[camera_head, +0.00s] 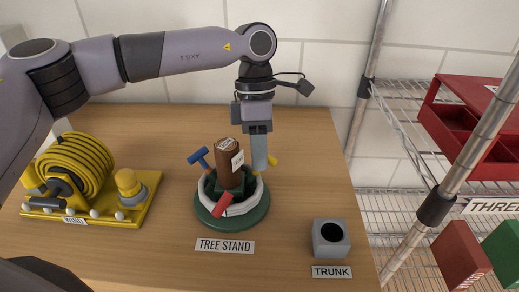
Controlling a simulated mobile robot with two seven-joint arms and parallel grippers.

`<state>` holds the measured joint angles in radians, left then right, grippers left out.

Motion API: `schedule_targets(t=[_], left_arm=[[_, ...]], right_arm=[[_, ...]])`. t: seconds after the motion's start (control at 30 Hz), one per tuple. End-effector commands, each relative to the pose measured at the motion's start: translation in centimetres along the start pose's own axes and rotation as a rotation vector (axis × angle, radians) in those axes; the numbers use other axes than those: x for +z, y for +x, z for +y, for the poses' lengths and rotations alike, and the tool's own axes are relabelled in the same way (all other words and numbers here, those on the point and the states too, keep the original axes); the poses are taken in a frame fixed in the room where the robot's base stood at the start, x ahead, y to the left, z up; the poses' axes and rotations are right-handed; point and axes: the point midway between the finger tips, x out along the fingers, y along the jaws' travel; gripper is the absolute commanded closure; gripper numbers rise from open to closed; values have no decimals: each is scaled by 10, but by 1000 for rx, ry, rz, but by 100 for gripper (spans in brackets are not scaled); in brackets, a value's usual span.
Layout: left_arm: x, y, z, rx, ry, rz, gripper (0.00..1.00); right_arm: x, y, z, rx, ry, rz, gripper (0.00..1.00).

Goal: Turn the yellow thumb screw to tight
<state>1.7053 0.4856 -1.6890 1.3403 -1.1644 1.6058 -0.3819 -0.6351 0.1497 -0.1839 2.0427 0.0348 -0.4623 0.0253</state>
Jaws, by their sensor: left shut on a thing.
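The tree stand (232,222) is a round green base with a white ring, and a brown trunk (228,165) stands in its middle. The yellow thumb screw (272,161) is on the right side of the stand, mostly hidden by my gripper. A blue thumb screw (199,157) is at the back left and a red thumb screw (222,205) at the front. My left gripper (259,163) points down and is shut on the yellow thumb screw. I cannot tell how tight the screw is. My right gripper is not in view.
A yellow winder (76,167) with a coiled yellow hose is at the left of the table. A grey block (331,239) with a round hole, labelled TRUNK, is at the front right. A wire shelf (405,130) with red bins is beyond the table's right edge.

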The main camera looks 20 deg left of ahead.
Motion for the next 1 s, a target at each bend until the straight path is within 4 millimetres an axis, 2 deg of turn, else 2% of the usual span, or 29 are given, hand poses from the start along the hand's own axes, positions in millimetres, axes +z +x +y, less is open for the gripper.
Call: schedule_targets(t=[0.03, 0.1, 0.47, 0.8, 1.0], left_arm=[[-1, 1, 0, -2, 2, 4, 80], [-1, 1, 0, -2, 1, 4, 59], [0, -5, 0, 0, -1, 1, 59], [0, -57, 0, 0, 0, 1, 59], [0, -70, 0, -2, 0, 2, 59]], right_arm=[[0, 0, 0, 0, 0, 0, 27], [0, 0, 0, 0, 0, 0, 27], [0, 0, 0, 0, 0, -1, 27], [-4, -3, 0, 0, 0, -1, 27], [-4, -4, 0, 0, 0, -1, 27]])
